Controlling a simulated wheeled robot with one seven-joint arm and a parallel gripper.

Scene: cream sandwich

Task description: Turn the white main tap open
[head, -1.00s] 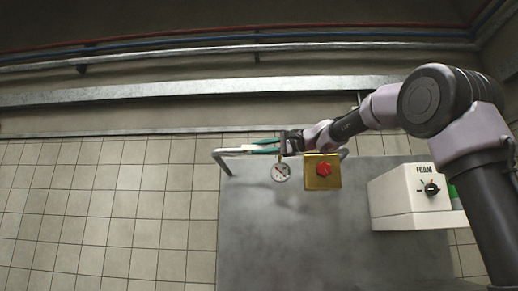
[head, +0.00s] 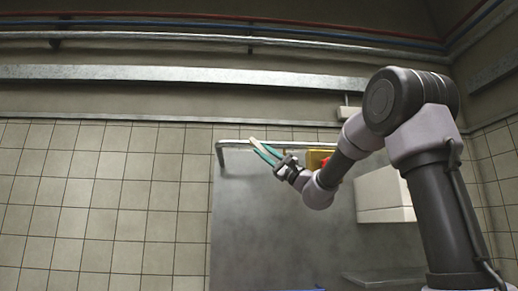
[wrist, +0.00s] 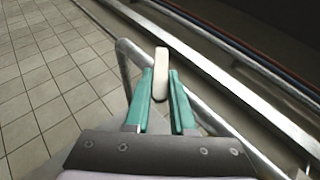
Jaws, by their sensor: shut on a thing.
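The white main tap's lever (head: 255,143) shows as a short pale bar at the tips of my gripper (head: 261,150), by the metal pipe (head: 219,156) along the panel's top edge. In the wrist view the white lever (wrist: 161,72) is long and rounded and sticks out past the fingertips. The teal fingers of my gripper (wrist: 160,96) are shut on its near end, one on each side. The tap's body and pivot cannot be made out.
A yellow plate (head: 315,158) with a red part lies just behind my arm. A white box (head: 382,205) stands to the right, partly hidden by my arm. Pipes and a metal ledge run along the back.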

